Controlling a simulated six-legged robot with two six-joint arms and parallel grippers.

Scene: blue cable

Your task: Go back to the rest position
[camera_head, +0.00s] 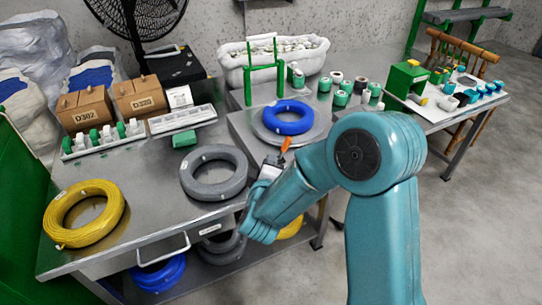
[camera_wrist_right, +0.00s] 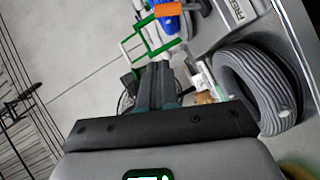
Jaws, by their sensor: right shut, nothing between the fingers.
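My right arm comes in from the right in the head view, bent at a large teal joint, its forearm reaching left over the front edge of the steel table (camera_head: 140,165). Its gripper (camera_head: 268,170) is at the right of the grey cable coil (camera_head: 213,172) and appears apart from it. In the wrist view its fingers (camera_wrist_right: 160,75) are together and empty. The blue cable coil (camera_head: 288,117) lies on a round grey plate beyond the gripper. It shows partly at the top of the wrist view (camera_wrist_right: 172,22). My left gripper is not in view.
A yellow coil (camera_head: 84,213) lies at the table's left. A green frame (camera_head: 264,68) stands behind the blue coil. More coils lie on the shelf below. A second table (camera_head: 440,112) with small parts stands at the right. The floor at the right (camera_head: 490,220) is clear.

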